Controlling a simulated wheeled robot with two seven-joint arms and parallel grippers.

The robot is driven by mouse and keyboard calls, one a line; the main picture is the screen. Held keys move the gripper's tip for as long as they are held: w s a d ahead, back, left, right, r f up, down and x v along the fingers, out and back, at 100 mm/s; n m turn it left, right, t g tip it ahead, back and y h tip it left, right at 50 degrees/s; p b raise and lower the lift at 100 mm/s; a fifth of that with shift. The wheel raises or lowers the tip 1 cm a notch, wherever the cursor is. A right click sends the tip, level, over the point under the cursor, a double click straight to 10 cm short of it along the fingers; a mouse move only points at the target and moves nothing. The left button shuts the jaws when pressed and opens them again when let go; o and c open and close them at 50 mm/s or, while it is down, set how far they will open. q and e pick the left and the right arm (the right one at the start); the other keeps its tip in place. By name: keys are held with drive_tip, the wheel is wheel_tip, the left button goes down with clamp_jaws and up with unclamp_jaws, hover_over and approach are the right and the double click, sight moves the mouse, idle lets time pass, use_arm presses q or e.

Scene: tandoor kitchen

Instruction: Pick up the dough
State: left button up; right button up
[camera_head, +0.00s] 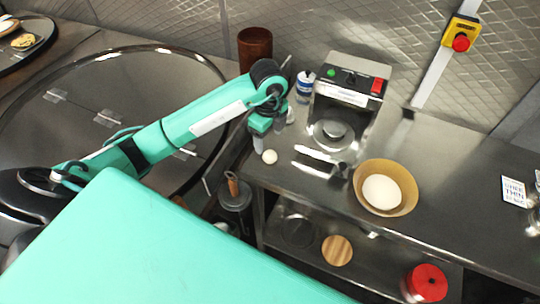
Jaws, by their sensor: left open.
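A small white dough ball (269,156) lies on the steel counter near its left edge. My left gripper (267,140) is open, pointing down just above and behind this ball; I cannot tell whether it touches it. A larger pale dough mass (381,192) sits in a tan bowl (408,205) to the right. My right gripper is not in view.
A press-like machine (350,85) with green and red buttons stands behind, beside a brown cup (255,48) and a small blue-and-white container (305,84). A large round tandoor rim (110,52) is at left.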

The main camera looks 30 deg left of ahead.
sight(269, 158)
use_arm(q)
wheel_tip(269, 158, down, 3)
drive_tip(key=shift+w+r, duration=0.1)
drive_tip(key=shift+f+p, duration=0.3)
drive_tip(key=shift+f, duration=0.1)
drive_tip(key=shift+w+a+f+p, duration=0.1)
drive_tip(key=shift+w+f+p, duration=0.15)
drive_tip(key=shift+f+p, duration=0.65)
wheel_tip(269, 158, down, 3)
drive_tip(key=shift+w+f+p, duration=0.15)
drive_tip(key=shift+p, duration=0.35)
drive_tip(key=shift+f, duration=0.2)
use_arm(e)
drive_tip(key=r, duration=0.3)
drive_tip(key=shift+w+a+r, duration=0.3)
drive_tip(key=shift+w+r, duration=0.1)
use_arm(q)
drive_tip(key=c, duration=0.6)
drive_tip(key=shift+c, duration=0.7)
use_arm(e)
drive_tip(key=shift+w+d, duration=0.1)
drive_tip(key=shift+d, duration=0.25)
